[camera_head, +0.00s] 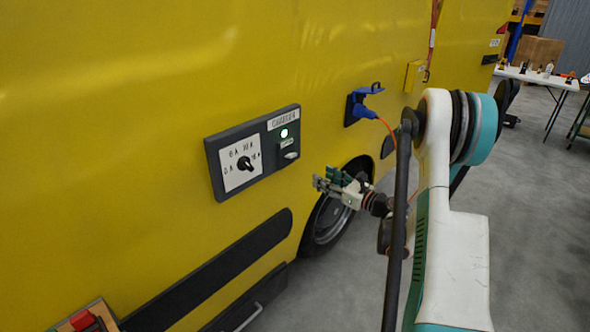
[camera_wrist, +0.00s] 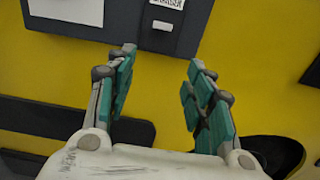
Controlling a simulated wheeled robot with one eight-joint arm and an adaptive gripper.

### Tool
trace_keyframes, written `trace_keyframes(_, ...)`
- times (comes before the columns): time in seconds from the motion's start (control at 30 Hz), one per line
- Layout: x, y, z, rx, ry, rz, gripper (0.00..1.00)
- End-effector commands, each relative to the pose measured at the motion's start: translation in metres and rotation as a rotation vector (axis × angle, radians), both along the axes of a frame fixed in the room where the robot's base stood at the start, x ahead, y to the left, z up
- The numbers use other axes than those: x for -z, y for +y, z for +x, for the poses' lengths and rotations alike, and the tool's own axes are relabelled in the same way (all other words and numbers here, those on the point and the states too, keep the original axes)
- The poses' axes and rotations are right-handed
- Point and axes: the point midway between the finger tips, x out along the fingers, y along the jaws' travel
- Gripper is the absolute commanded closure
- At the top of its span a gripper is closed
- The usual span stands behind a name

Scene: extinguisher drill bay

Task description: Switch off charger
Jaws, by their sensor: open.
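The charger panel (camera_head: 214,172) is a dark box on the side of the yellow van. It has a white dial plate with a black rotary knob (camera_head: 244,163) on its left half. Its right half has a lit green lamp (camera_head: 284,133), a small label and a light-coloured switch (camera_head: 291,155) below. My gripper (camera_head: 322,182) is in front of the van, to the right of and a little below the panel, apart from it. In the wrist view my gripper (camera_wrist: 160,72) is open and empty, with the lower part of the panel (camera_wrist: 130,38) at the top.
A blue plug (camera_head: 362,104) with an orange cable sits in the van's side to the right of the panel. A black trim strip (camera_head: 215,262) runs below the panel. A wheel (camera_head: 328,222) is behind my gripper. A white table (camera_head: 537,76) stands far right.

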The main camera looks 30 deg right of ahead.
Motion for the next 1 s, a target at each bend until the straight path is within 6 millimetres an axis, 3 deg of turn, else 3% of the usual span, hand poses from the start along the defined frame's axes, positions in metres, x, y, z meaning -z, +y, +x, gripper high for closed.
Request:
trace_keyframes(0.17, 0.008, 0.002, 0.005, -0.01, 0.004, -0.021, 0.52)
trace_keyframes(0.7, 0.008, 0.036, 0.097, -0.01, 0.004, -0.016, 0.52)
trace_keyframes(1.0, 0.006, 0.045, 0.125, -0.008, 0.004, -0.016, 0.52)
